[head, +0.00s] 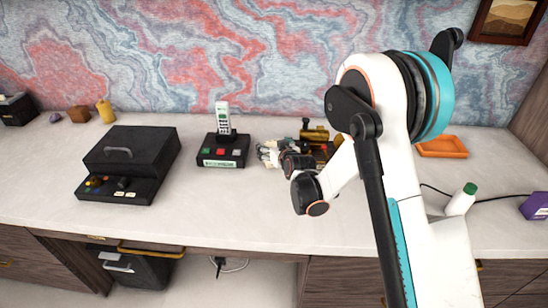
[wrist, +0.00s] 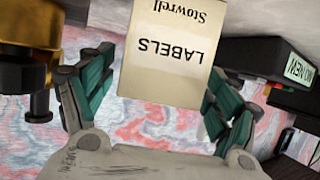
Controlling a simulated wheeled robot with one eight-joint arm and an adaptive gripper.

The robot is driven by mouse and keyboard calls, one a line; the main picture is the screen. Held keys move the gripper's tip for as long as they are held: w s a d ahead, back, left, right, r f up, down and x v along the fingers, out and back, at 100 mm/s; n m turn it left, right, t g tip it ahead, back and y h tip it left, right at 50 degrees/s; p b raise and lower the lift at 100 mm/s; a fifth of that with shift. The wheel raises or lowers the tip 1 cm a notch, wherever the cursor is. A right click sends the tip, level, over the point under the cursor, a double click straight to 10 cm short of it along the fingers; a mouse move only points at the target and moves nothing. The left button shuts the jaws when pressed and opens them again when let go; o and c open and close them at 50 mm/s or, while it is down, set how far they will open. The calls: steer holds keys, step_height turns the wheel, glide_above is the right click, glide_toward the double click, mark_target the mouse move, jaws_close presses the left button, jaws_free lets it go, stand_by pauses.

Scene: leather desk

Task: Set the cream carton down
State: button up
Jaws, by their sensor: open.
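The cream carton (wrist: 168,70), printed "Stowrell LABELS", appears upside down in the wrist view. It stands between the teal fingers of my gripper (wrist: 160,88). The fingers are open, one on each side, close to the carton's edges; I cannot tell whether either touches it. In the head view my gripper (head: 268,153) is low over the middle of the desk (head: 225,210). I cannot make out the carton there, and its contact with the desk is not clear.
A brass object (head: 316,132) is just right of my gripper. A cordless phone on its black base (head: 222,150) is to the left, with a black box (head: 128,160) farther left. An orange tray (head: 442,147) and a green-capped white bottle (head: 462,200) are at right. The desk front is clear.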

steer(key=shift+r, duration=0.1)
steer(key=c, duration=1.3)
steer(key=shift+r, duration=0.1)
